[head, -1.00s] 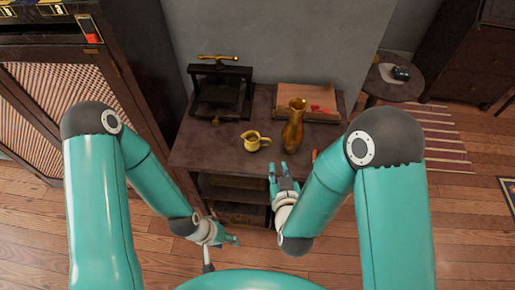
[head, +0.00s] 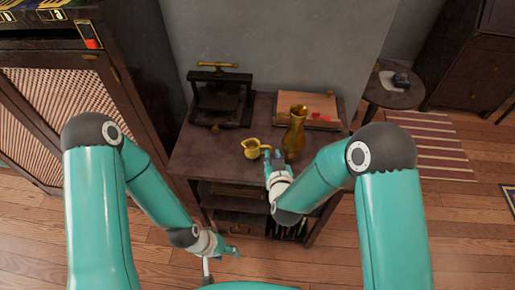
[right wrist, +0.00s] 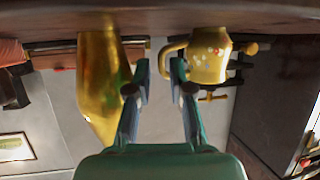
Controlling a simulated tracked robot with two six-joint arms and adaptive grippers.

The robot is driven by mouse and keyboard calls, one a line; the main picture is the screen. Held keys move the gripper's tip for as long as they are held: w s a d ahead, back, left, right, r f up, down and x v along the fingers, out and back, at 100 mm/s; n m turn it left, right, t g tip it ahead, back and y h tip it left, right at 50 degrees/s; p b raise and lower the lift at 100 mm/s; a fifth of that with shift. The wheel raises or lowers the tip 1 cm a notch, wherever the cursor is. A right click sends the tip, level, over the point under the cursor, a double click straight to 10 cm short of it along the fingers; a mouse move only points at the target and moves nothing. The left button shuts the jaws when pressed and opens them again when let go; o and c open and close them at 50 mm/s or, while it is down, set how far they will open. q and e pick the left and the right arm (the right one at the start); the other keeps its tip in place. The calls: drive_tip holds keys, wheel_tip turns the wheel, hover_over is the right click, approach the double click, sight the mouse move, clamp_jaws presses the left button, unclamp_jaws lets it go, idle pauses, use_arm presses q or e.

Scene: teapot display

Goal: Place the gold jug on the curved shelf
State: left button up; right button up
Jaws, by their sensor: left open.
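The small gold jug (head: 252,148) stands upright on the dark wooden table (head: 200,160), its handle facing right. In the right wrist view the gold jug (right wrist: 210,58) appears upside down, with coloured spots on its side. My right gripper (head: 272,157) is at the table's front edge, close to the handle side of the jug. My left gripper (head: 232,250) is open and empty, low in front of the table. I cannot make out a curved shelf.
A tall gold vase (head: 294,135) stands right of the jug, near my right gripper. A black press (head: 218,98) and a wooden box (head: 308,108) stand at the back of the table. A cabinet (head: 55,110) is at the left and a round side table (head: 393,92) at the right.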

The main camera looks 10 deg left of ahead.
sight(271, 151)
drive_tip(key=p+x, duration=0.1)
drive_tip(key=x, duration=0.3)
drive_tip(key=shift+w, duration=0.1)
drive_tip(key=shift+c, duration=0.2)
clamp_jaws()
